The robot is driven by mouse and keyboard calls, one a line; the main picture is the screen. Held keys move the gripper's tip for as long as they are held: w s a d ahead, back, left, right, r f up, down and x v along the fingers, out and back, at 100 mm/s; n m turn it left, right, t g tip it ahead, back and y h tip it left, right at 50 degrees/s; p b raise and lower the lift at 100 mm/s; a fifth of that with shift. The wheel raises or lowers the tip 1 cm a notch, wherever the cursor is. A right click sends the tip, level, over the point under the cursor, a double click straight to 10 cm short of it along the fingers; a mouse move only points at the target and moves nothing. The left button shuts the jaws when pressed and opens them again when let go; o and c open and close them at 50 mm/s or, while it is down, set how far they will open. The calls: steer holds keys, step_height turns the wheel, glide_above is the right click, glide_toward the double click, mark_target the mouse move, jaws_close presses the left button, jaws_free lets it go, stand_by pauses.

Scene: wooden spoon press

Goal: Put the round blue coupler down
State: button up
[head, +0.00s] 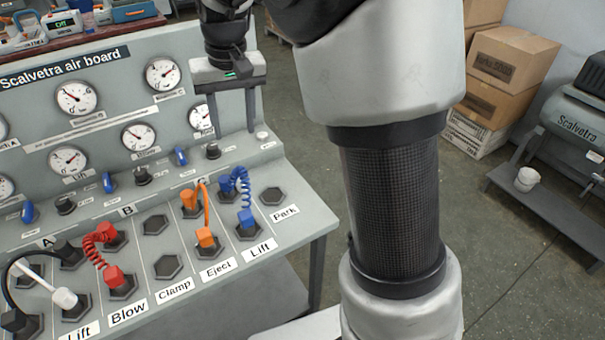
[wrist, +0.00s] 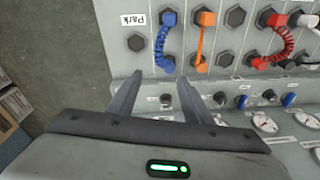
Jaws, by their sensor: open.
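A coiled blue hose joins two blue couplers on the sloped board. The upper one (head: 228,184) sits in a back-row socket; the lower one (head: 246,220) sits in the socket labelled Lift, beside Park. I cannot tell clearly which is round. In the wrist view, they appear as a nearer coupler (wrist: 167,64) and a farther one (wrist: 168,18). My gripper (head: 234,130) is open and empty, fingers pointing down over the back of the board. In the wrist view, the nearer blue coupler lies just beyond the gap between the fingertips (wrist: 164,78), apart from them.
An orange hose (head: 206,210) is plugged in just left of the blue one. A red hose (head: 100,240) is further left. The Park socket (head: 272,196) and Clamp socket (head: 167,266) are empty. Gauges (head: 162,73) and knobs (head: 212,151) stand behind the sockets.

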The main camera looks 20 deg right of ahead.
steer(key=s+d+r+t, duration=0.1)
steer(key=s+d+r, duration=0.15)
steer(key=s, duration=0.45)
steer(key=s+d+r+t, duration=0.1)
steer(key=s+d+r, duration=0.1)
steer(key=s+r, duration=0.3)
steer(key=s+d+f+t, duration=0.1)
steer(key=s, duration=0.5)
steer(key=s+d+f+t, duration=0.1)
steer(key=s+f, duration=0.1)
steer(key=s, duration=0.5)
steer(key=shift+d, duration=0.4)
steer(key=shift+f, duration=0.1)
